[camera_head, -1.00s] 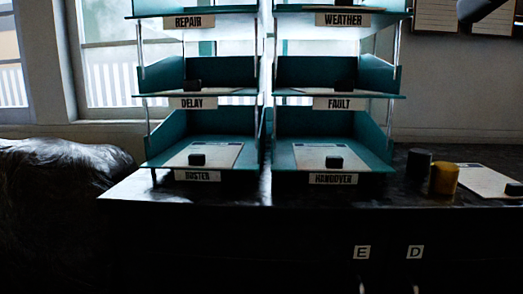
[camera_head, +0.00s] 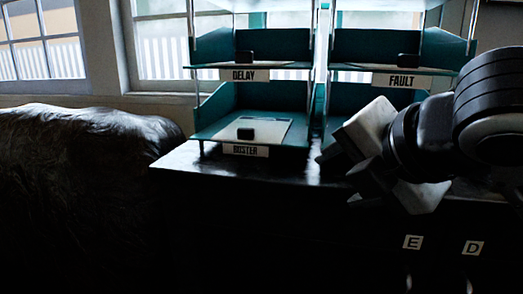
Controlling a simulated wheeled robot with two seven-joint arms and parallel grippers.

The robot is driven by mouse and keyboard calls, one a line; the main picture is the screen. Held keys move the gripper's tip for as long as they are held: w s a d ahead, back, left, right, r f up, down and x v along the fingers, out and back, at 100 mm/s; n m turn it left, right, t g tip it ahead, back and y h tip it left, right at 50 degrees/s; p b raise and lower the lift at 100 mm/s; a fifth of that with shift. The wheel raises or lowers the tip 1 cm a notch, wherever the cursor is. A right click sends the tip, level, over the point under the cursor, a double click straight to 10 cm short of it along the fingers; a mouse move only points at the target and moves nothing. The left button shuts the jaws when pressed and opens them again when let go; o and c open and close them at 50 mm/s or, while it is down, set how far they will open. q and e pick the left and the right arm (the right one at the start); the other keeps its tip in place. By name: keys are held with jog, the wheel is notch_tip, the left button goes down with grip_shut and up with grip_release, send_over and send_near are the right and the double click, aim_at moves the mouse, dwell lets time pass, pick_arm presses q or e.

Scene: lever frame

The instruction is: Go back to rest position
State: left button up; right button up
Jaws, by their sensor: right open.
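My right arm comes in from the right, and its gripper (camera_head: 338,160) is open in front of the lower right tray, with nothing visible between its fingers. The gripper and wrist hide most of that tray and its label. My left gripper is not in view. The teal letter trays (camera_head: 270,92) stand on a dark cabinet (camera_head: 190,165). The DELAY tray label (camera_head: 245,74), FAULT tray label (camera_head: 402,81) and ROSTER tray label (camera_head: 246,150) show.
A dark covered bulky shape (camera_head: 80,160) stands left of the cabinet. Labels E (camera_head: 412,242) and D (camera_head: 473,247) are on the cabinet front. Windows (camera_head: 180,50) are behind. My arm covers the cabinet top at the right.

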notch_tip(320, 180, down, 21)
jog(key=s+m+g+y, duration=0.1)
jog(key=s+m+g, duration=0.1)
jog(key=m, duration=1.1)
jog(key=s+d+f+m+g+h, duration=0.2)
jog(key=s+d+f+m, duration=0.35)
jog(key=s+f, duration=0.35)
jog(key=s+d+f+m+g+h, duration=0.2)
jog(key=s+d+f+m, duration=0.2)
jog(key=s+f+m, duration=0.4)
pick_arm(q)
jog(key=p, duration=0.2)
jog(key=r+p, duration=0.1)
jog(key=p, duration=0.1)
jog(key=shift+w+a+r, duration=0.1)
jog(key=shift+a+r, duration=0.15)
pick_arm(e)
jog(key=w+a+n+t+y, duration=0.1)
jog(key=w+a+t+y, duration=0.2)
jog(key=w+a+t, duration=0.3)
jog(key=shift+w+a+t, duration=0.35)
jog(key=shift+w+t, duration=0.15)
